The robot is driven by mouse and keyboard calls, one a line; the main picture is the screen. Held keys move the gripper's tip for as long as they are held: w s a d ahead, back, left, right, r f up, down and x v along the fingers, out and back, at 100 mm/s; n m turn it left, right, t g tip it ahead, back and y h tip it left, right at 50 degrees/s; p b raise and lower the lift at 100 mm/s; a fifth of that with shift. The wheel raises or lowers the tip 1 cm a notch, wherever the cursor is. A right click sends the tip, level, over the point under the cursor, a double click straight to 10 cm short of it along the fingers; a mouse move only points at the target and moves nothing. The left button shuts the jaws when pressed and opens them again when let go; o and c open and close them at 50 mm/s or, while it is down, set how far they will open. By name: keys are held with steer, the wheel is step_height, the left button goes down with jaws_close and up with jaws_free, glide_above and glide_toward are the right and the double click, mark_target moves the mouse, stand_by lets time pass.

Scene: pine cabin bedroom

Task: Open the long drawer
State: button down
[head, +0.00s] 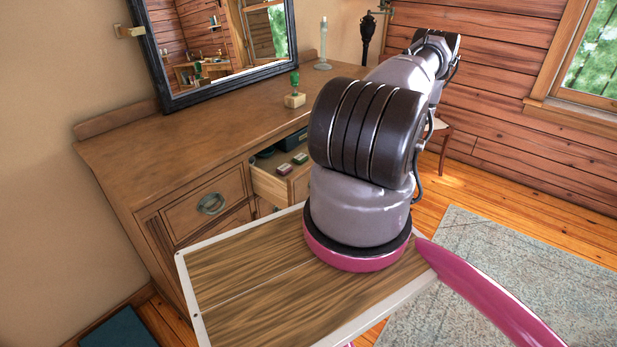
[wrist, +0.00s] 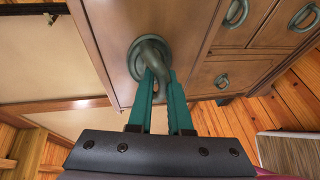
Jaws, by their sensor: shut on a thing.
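A wooden dresser (head: 150,165) stands against the wall in the head view. A drawer (head: 268,187) in its front is pulled partly out, with small objects inside; my arm hides its right part. In the wrist view my gripper (wrist: 159,90) has its teal fingers closed on a dark metal ring handle (wrist: 150,48). The handle is fixed to a brown wooden front (wrist: 185,25). I cannot tell whether this front belongs to the open drawer. The gripper itself is hidden behind my arm in the head view.
Closed fronts with ring handles (wrist: 235,12) lie to the right in the wrist view. A mirror (head: 225,45), a green-topped object (head: 294,98) and a candlestick (head: 323,45) stand on the dresser. A grey rug (head: 500,260) covers open floor at right.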

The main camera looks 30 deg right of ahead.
steer(key=s+d, duration=0.3)
steer(key=s, duration=0.4)
steer(key=shift+s, duration=0.4)
steer(key=c, duration=1.1)
jaws_free()
steer(key=v, duration=1)
steer(key=shift+s+d+r, duration=0.1)
steer(key=shift+s+d, duration=0.1)
steer(key=shift+s, duration=0.05)
